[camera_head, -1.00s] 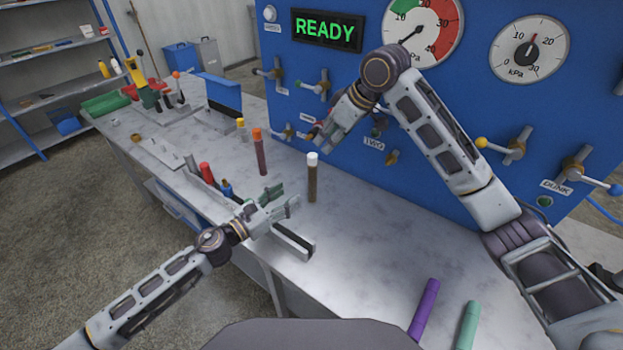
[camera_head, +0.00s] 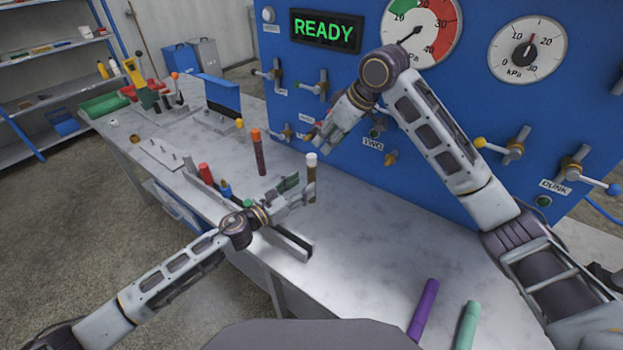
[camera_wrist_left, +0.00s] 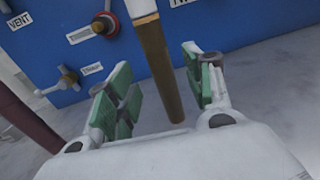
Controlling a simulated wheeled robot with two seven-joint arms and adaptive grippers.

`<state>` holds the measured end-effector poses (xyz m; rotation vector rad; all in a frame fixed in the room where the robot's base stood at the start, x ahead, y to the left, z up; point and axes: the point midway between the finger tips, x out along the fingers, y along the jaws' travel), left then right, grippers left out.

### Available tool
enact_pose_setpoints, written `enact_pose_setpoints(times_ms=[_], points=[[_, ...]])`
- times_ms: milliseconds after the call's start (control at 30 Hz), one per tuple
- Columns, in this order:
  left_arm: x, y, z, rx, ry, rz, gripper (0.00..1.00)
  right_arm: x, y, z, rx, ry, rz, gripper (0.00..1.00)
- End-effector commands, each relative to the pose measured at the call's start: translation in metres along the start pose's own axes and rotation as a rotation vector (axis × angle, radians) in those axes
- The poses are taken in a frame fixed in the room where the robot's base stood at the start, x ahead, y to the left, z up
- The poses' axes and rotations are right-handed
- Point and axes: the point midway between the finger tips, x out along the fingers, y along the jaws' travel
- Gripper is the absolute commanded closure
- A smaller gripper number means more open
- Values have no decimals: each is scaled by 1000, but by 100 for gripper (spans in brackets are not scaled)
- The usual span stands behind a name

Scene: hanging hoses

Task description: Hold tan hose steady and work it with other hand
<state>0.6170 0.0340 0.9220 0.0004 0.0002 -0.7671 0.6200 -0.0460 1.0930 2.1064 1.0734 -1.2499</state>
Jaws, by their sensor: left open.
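The hose I take as the tan one (camera_head: 311,182) hangs upright, brown below with a pale top end. In the left wrist view the tan hose (camera_wrist_left: 160,55) shows a gold band and stands between the green-padded fingers, with gaps visible on both sides. My left gripper (camera_head: 298,190) is open beside the hose, around its lower part and not closed on it. My right gripper (camera_head: 326,135) is above and behind the hose, near the blue panel, apart from it. Whether its fingers are open or shut is unclear.
A dark red hose with an orange top (camera_head: 258,155) stands to the left. The blue panel (camera_head: 420,130) with valves and gauges rises behind. A black-edged holder (camera_head: 290,243) lies near the bench edge. Purple (camera_head: 424,310) and teal (camera_head: 468,325) pieces lie at the front right.

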Motion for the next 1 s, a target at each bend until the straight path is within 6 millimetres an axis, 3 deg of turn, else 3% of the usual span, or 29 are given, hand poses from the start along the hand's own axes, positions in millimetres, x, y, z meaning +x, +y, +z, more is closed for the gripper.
enact_pose_setpoints(times_ms=[500, 1000], points=[[42, 0, 1, -1, -1, 0, 48, 0, 0, 0, 0, 0, 0, 64], [49, 0, 0, -1, 0, 0, 48, 0, 0, 0, 0, 0, 0, 64]])
